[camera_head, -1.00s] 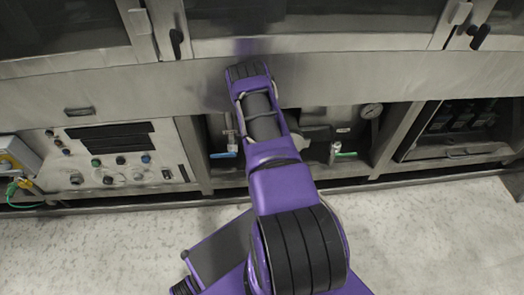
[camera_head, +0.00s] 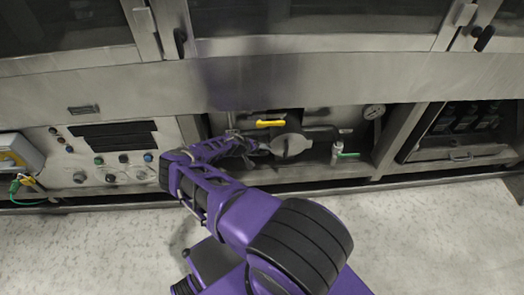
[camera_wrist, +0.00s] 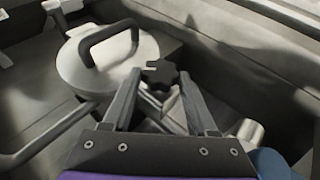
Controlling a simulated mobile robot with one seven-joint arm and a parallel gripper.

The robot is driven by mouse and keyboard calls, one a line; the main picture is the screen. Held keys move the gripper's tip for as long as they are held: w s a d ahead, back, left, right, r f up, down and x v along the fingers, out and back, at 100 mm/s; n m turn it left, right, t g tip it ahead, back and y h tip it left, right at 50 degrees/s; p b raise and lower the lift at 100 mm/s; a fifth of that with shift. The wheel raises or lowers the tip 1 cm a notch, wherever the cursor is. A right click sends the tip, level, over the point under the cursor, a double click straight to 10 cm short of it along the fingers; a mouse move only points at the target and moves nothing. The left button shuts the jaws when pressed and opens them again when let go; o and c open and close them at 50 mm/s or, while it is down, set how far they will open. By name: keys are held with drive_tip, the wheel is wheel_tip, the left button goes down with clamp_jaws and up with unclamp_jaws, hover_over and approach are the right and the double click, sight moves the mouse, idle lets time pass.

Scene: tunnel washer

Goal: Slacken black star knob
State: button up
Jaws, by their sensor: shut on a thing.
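The black star knob (camera_wrist: 161,73) shows in the wrist view, just right of a round grey lid. My gripper (camera_wrist: 158,80) is shut on it, with one finger on each side of the knob. In the head view my gripper (camera_head: 250,146) is inside the middle open bay under the machine, at the left side of the round grey housing (camera_head: 291,144). I cannot make out the knob clearly in that view.
The round lid (camera_wrist: 108,62) carries a dark loop handle (camera_wrist: 108,38) close to the left finger. A yellow handle (camera_head: 270,123), a green-handled valve (camera_head: 346,154) and a pressure gauge (camera_head: 374,112) share the bay. A control panel (camera_head: 120,155) is at left.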

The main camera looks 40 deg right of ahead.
drive_tip(key=shift+a+f+h, duration=0.1)
drive_tip(key=shift+h, duration=0.3)
drive_tip(key=shift+g, duration=0.3)
drive_tip(key=o, duration=1.4)
drive_tip(key=shift+c, duration=0.2)
drive_tip(key=p+v, duration=0.2)
drive_tip(key=v, duration=1.5)
drive_tip(key=shift+p, duration=0.3)
drive_tip(key=shift+s+a, duration=0.1)
drive_tip(key=shift+a, duration=0.05)
